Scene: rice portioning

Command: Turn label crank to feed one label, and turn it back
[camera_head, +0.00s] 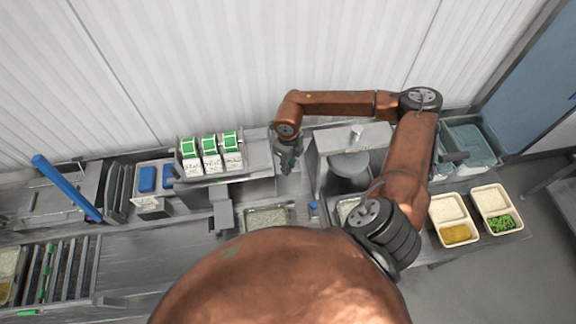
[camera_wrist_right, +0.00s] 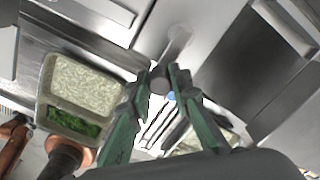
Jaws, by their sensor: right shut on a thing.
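My right gripper (camera_head: 288,160) reaches down at the back middle of the counter, beside a grey machine housing (camera_head: 350,137). In the right wrist view its two green fingers (camera_wrist_right: 162,88) are closed around the dark grey knob (camera_wrist_right: 160,80) of the label crank. A pale grey crank arm (camera_wrist_right: 175,45) runs from the knob up to the grey metal surface. In the head view the crank is hidden by the gripper. No separate label can be made out. My left gripper is not in view.
A tray of rice (camera_head: 266,218) sits in front. Two filled containers (camera_head: 449,201) (camera_head: 490,192) stand at the right. A blue handle (camera_head: 66,187) sticks up at the left.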

